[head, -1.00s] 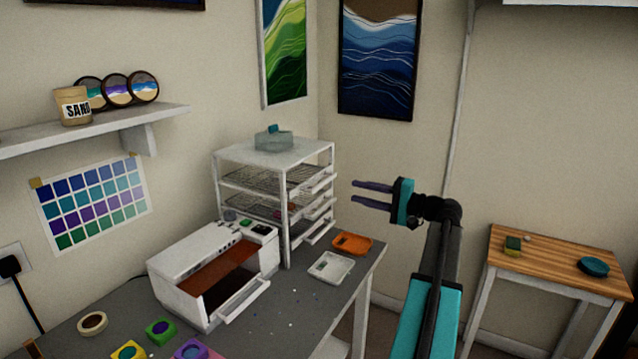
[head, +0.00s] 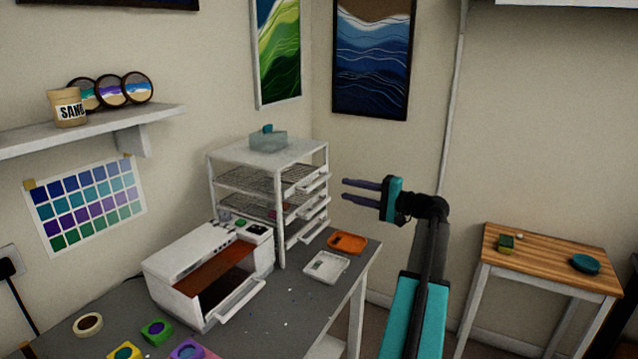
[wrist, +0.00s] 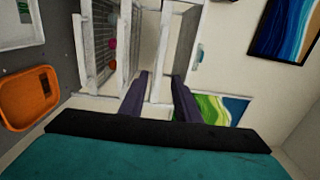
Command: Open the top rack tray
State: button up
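The white wire rack (head: 268,155) stands at the back of the grey bench, with several trays stacked in it. The top rack tray (head: 312,183) has a white front with a handle facing right and looks closed. My gripper (head: 344,188) is open and empty, just right of the top tray's front at about handle height. In the head view a small gap shows between the fingertips and the rack. In the wrist view my gripper (wrist: 159,80) points at the white rack fronts (wrist: 160,48), with a white bar between the fingers. Contact cannot be told.
A clear box with a teal item (head: 268,139) sits on the rack's top. A white machine with an amber lid (head: 205,268) stands left. An orange tray (head: 347,243) and a white tray (head: 326,267) lie below my gripper. A wooden side table (head: 545,262) stands right.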

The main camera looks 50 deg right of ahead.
aim_at(319, 184)
jog(key=p+x, duration=0.3)
jog(key=x, duration=0.8)
jog(key=shift+w, duration=0.25)
grip_shut()
jog(key=shift+a, duration=0.3)
jog(key=shift+d, duration=0.15)
jog(key=shift+s, duration=0.1)
